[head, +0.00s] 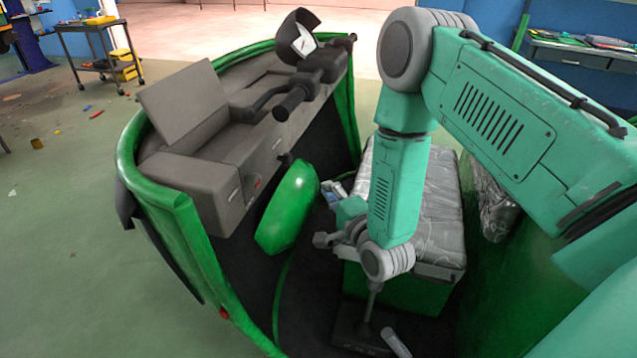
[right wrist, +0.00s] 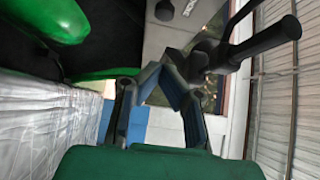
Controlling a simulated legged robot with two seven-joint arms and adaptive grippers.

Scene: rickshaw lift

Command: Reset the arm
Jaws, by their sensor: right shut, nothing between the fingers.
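My right arm (head: 400,185) is teal and comes in from the right. It reaches down into the green rickshaw (head: 130,150). The right gripper (head: 329,187) is small in the head view, beside the silvery seat and partly hidden by the arm. In the right wrist view its fingers (right wrist: 160,68) bend in towards each other, shut and empty. A dark handlebar (head: 297,95) is above and left of the gripper. It also shows beyond the fingers in the wrist view (right wrist: 250,45), and I cannot judge the gap. My left gripper is not in view.
The silvery-covered seat (head: 440,195) is close under and behind the arm. A green rounded fender (head: 288,207) stands left of the gripper. The grey dashboard (head: 205,165) is further left. A cart (head: 95,45) stands at the back left. Open floor (head: 50,250) is on the left.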

